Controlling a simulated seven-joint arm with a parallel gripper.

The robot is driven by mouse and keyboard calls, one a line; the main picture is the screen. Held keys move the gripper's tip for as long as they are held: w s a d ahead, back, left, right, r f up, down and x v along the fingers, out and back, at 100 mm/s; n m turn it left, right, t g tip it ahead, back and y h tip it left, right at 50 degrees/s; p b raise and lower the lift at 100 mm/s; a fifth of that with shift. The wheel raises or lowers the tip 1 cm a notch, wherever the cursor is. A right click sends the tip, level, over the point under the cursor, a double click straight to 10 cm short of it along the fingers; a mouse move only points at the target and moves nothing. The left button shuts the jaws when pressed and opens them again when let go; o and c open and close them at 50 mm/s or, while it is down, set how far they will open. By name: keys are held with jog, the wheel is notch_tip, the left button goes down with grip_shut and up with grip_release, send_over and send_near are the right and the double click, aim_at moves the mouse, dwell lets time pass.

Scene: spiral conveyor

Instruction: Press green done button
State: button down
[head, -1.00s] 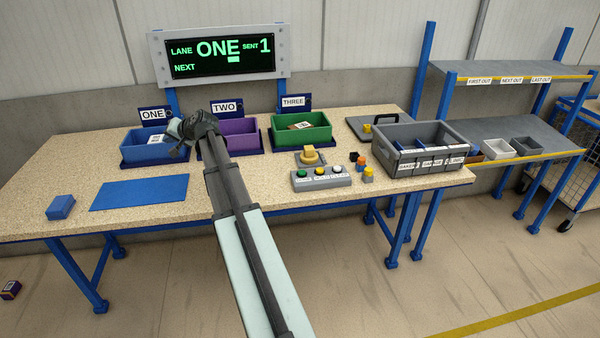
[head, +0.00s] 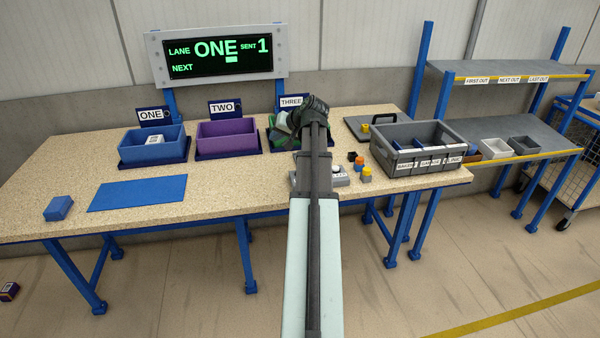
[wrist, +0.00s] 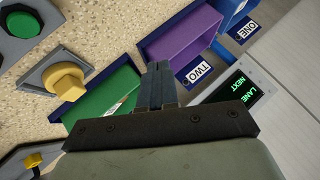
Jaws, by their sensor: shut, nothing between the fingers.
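The round green button (wrist: 20,23) sits in a grey housing at the upper left corner of the wrist view. In the head view my arm hides it, and only part of the grey button box (head: 340,178) shows beside the arm. My gripper (wrist: 158,72) is shut and empty, with its fingers together. In the wrist view its fingertips appear over the edge of the green bin and the purple bin, apart from the green button. In the head view my wrist covers much of the green bin.
A yellow knob on a grey plate (wrist: 65,82) lies between the green button and the green bin (wrist: 98,105). Purple (head: 226,140) and blue bins (head: 135,150) stand left. A grey divided crate (head: 440,160) stands right. The display (head: 220,58) reads lane ONE, sent 1.

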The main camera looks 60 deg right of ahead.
jog(key=s+d, duration=0.2)
jog(key=s, duration=0.6)
jog(key=shift+s+d+g, duration=0.2)
jog(key=shift+d+g, duration=0.2)
jog(key=shift+f, duration=0.15)
jog(key=shift+f, duration=4.3)
jog(key=shift+f, duration=0.25)
jog(key=shift+f, duration=0.2)
jog(key=shift+f, duration=0.4)
jog(key=shift+r, duration=0.85)
